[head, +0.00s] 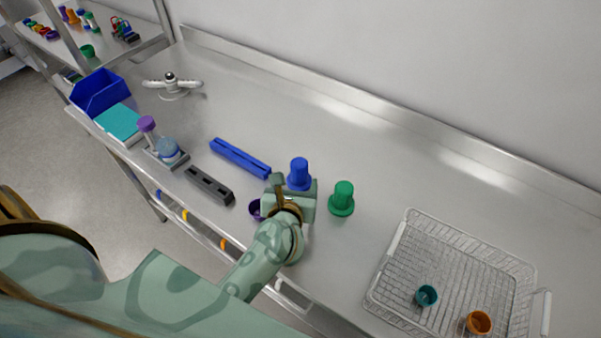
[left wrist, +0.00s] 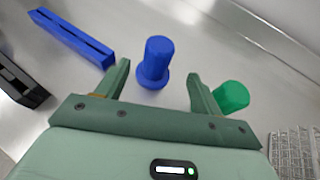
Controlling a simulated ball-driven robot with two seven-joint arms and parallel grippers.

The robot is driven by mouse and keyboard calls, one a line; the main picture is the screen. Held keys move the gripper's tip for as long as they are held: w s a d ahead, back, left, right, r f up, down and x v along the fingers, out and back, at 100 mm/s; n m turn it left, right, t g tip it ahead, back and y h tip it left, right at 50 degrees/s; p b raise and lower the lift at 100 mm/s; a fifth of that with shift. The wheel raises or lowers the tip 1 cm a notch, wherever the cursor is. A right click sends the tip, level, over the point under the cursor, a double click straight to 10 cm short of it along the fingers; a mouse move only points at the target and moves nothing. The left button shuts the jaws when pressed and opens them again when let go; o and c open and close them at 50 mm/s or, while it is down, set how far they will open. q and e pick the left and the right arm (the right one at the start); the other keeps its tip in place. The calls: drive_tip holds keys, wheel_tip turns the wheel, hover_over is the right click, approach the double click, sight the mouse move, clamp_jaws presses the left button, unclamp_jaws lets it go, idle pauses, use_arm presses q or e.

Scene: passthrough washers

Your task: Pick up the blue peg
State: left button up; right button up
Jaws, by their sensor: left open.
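The blue peg (head: 299,173) stands upright on the metal table, a cylinder with a wider flange at its base. In the left wrist view the blue peg (left wrist: 156,62) shows just beyond and between the two fingertips. My left gripper (head: 292,186) is open, and its fingers (left wrist: 158,82) point toward the peg with nothing held. In the head view the gripper partly hides the peg's base. Whether the fingers touch the peg is not clear. My right gripper is not in view.
A green peg (head: 342,198) stands close on the right. A blue slotted bar (head: 240,157), a dark grey block (head: 209,185) and a purple ring (head: 255,209) lie to the left. A wire basket (head: 452,262) holding teal and orange cups is at the right. The table behind is clear.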

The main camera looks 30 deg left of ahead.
sight(299, 173)
use_arm(q)
drive_tip(key=x, duration=0.4)
drive_tip(key=shift+w+a+f+b, duration=0.1)
drive_tip(key=shift+w+f+b, duration=0.1)
drive_tip(key=shift+w+b, duration=0.15)
drive_tip(key=b+x, duration=0.1)
drive_tip(key=x, duration=0.4)
drive_tip(key=shift+w+a+f, duration=0.15)
drive_tip(key=shift+w+a, duration=0.1)
drive_tip(key=c, duration=1.1)
